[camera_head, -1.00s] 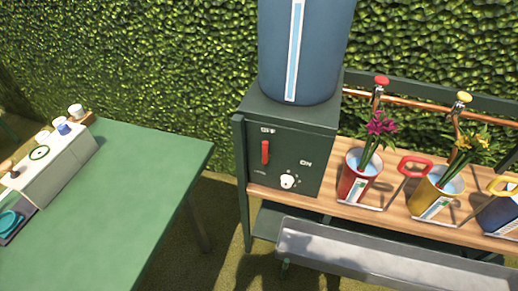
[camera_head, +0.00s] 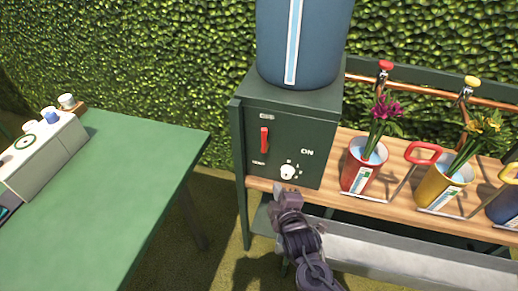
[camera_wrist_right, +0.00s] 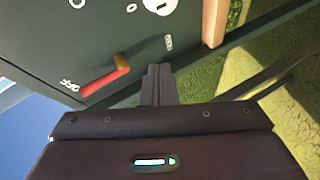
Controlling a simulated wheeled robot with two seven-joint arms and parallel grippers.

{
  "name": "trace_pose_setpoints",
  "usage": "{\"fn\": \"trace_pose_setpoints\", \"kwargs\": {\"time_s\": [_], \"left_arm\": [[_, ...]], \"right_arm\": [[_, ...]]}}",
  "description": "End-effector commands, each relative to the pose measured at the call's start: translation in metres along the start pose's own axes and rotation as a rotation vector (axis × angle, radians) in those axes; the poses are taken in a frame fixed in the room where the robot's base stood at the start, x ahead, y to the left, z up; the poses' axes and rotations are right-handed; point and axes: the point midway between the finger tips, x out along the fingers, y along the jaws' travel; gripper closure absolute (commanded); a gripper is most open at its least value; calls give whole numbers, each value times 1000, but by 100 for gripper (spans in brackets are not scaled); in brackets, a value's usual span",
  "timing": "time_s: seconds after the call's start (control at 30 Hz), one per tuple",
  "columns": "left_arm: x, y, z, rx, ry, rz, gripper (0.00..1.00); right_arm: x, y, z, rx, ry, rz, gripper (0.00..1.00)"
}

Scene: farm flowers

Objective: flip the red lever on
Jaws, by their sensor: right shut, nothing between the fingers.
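The red lever (camera_head: 264,141) is on the front of a dark green control box (camera_head: 317,130), left of the "ON" label and above a white knob (camera_head: 288,172). It hangs roughly vertical in the head view. My right gripper (camera_head: 284,190) is below the box, near the white knob, and is shut and empty. In the right wrist view the red lever (camera_wrist_right: 105,82) lies to the left of my shut right fingers (camera_wrist_right: 158,85), apart from them, with an "OFF" label beside it. My left gripper is not in view.
A blue tank (camera_head: 305,40) stands on the box. A red bucket (camera_head: 362,167) and a yellow bucket (camera_head: 440,188) of flowers stand on the wooden shelf to the right. A grey trough (camera_head: 400,248) runs below. A green table (camera_head: 120,190) stands left.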

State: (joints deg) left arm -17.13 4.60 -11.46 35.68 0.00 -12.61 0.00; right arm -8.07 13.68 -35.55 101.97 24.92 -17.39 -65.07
Motion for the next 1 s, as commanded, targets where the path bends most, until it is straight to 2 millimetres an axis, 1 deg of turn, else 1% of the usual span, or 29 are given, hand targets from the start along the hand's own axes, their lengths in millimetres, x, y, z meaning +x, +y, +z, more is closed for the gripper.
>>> {"fn": "trace_pose_setpoints", "kwargs": {"time_s": [0.03,0.1,0.2,0.23,0.33,0.67,0.77,0.87,1.0], "left_arm": [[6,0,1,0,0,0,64],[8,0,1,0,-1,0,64],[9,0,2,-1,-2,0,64],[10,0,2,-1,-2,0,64],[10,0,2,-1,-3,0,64],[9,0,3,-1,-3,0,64],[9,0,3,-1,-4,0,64],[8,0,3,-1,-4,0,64],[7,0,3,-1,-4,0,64]], "right_arm": [[-3,24,-18,-85,38,81,100],[-10,51,-38,-185,68,172,100],[-19,74,-54,-275,84,253,100],[-21,78,-57,-291,86,268,100],[-24,85,-61,-317,88,291,100],[-22,85,-62,-317,87,290,100],[-13,87,-62,-316,86,290,100],[1,92,-65,-315,87,291,100],[27,100,-68,-316,86,291,100]]}}
